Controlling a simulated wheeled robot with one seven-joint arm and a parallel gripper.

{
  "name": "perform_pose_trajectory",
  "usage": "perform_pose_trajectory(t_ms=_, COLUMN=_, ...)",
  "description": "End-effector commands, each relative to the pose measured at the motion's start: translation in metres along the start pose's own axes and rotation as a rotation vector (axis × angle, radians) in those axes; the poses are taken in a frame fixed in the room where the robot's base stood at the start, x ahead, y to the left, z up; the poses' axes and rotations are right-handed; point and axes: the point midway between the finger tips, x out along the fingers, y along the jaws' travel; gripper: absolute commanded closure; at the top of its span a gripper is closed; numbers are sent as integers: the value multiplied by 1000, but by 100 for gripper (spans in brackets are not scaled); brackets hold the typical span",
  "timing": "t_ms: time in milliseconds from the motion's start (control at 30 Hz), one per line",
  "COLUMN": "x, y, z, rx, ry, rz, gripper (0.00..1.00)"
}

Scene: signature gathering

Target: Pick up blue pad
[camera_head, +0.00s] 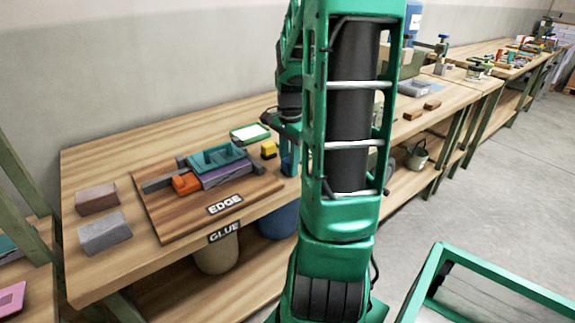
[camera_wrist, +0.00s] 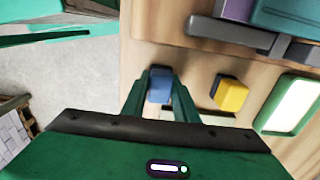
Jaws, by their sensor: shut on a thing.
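The blue pad (camera_wrist: 159,86) shows in the wrist view between the two green fingers of my gripper (camera_wrist: 160,98). My gripper is shut on it, with a finger on each side. The pad is at the wooden table top (camera_wrist: 195,68); I cannot tell whether it touches the wood or is slightly raised. In the head view my arm hides most of this spot.
A yellow block (camera_wrist: 231,96) stands just right of the pad, with a green-rimmed white tray (camera_wrist: 291,104) beyond it. A wooden board (camera_head: 172,222) holds purple, teal and orange pieces. Two sanding-block-like bricks, brownish (camera_head: 97,198) and grey (camera_head: 105,231), lie at left.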

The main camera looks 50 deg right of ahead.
Motion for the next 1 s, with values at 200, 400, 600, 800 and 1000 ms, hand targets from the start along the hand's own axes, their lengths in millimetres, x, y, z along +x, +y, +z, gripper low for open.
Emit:
perform_pose_trajectory(t_ms=200, x=-19, y=0, z=0, rx=0, ry=2, rz=-2, gripper=95)
perform_pose_trajectory(t_ms=400, x=-52, y=3, z=21, rx=-5, ry=3, rz=-3, gripper=95)
perform_pose_trajectory(t_ms=600, x=-78, y=11, z=65, rx=-6, ry=2, rz=-3, gripper=95)
perform_pose_trajectory(t_ms=800, x=-97, y=18, z=96, rx=-4, ry=1, rz=-2, gripper=95)
perform_pose_trajectory(t_ms=1000, x=-107, y=20, z=112, rx=-1, ry=0, rz=-1, gripper=95)
